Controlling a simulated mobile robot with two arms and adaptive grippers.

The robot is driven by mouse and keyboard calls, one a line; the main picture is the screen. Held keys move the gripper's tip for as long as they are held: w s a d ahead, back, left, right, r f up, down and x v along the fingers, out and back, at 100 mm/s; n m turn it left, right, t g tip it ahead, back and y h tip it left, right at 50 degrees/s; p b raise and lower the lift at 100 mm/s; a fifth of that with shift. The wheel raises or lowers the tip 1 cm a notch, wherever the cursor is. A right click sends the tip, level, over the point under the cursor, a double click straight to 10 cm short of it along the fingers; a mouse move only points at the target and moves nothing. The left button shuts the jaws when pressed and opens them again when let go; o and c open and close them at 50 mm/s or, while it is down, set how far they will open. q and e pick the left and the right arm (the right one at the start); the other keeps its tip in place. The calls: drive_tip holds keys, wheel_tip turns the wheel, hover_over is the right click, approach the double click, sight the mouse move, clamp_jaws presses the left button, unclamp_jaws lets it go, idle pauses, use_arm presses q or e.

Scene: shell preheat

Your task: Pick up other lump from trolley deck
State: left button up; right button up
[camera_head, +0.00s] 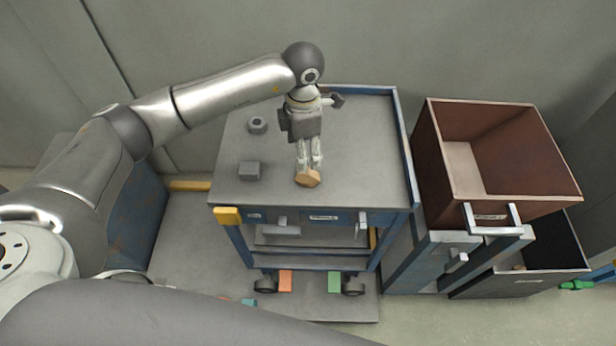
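A tan-brown faceted lump (307,178) is on or just above the grey deck of the trolley (360,130), near the deck's front edge. My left gripper (308,164) points down over the deck, with its two fingers close together and their tips right at the lump. The lump covers the ends of the fingertips, so I cannot tell whether they grip it or only touch or hover beside it. My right gripper is not in view.
A grey nut-like part (258,125) and a grey block (249,170) stand on the deck, left of my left gripper. The deck's right side is clear. A rust-brown open bin (560,196) with a handle stands right of the trolley, above a dark open drawer (528,283).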

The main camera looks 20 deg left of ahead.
sight(308, 174)
use_arm(q)
wheel_tip(308, 174, down, 4)
drive_tip(key=shift+f+b, duration=0.2)
drive_tip(key=shift+b, duration=0.85)
drive_tip(key=shift+d+f+b, duration=0.2)
drive_tip(key=shift+f+b, duration=0.25)
drive_tip(key=shift+f, duration=0.45)
drive_tip(key=shift+d+f+b, duration=0.15)
drive_tip(key=shift+f+b, duration=0.3)
drive_tip(key=shift+f, duration=0.5)
drive_tip(key=shift+d+f+b, duration=0.2)
drive_tip(key=shift+f+b, duration=0.25)
drive_tip(key=shift+f, duration=0.45)
drive_tip(key=shift+r, duration=0.1)
drive_tip(key=shift+s, duration=0.1)
drive_tip(key=c, duration=1.1)
drive_tip(key=shift+c, duration=0.2)
drive_tip(key=shift+r, duration=0.1)
